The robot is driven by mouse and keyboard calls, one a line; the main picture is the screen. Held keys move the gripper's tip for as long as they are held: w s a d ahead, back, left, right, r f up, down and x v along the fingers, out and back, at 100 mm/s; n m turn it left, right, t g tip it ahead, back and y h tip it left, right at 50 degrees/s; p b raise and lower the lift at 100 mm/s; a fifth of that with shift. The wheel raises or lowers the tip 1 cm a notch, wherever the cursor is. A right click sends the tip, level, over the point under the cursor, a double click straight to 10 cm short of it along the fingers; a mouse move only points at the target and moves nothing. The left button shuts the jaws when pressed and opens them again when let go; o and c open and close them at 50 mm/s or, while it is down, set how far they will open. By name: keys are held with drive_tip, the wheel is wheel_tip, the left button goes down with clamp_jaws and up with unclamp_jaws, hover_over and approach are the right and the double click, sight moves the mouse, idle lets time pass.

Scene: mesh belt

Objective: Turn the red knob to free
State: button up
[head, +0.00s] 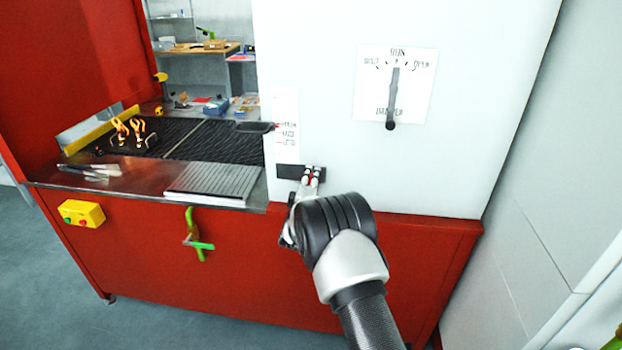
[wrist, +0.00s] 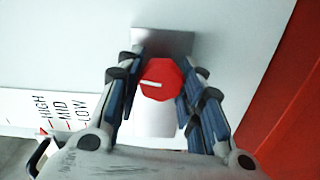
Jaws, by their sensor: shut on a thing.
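The red knob (wrist: 162,79) is a faceted red piece with a short white line, nearly level in the wrist view. It sits in front of a grey plate (wrist: 165,40) on the white panel. In the head view the plate (head: 288,171) looks dark, and only a bit of the red knob shows between the fingers. My gripper (head: 312,173) reaches up to it. In the wrist view the fingers of my gripper (wrist: 160,76) stand on the knob's left and right sides, shut on it. A white patch shows below the knob; I see no readable "free" mark.
A strip label (wrist: 45,112) reading HIGH, MID, LOW lies beside the knob, with a black lever (head: 255,127) near it. A dial (head: 393,90) is on the white panel above right. A green handle (head: 198,240) is on the red front. A mesh belt (head: 212,140) lies left.

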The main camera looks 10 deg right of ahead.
drive_tip(key=shift+n, duration=0.8)
drive_tip(key=o, duration=1.1)
drive_tip(key=shift+s, duration=0.1)
drive_tip(key=v, duration=1.2)
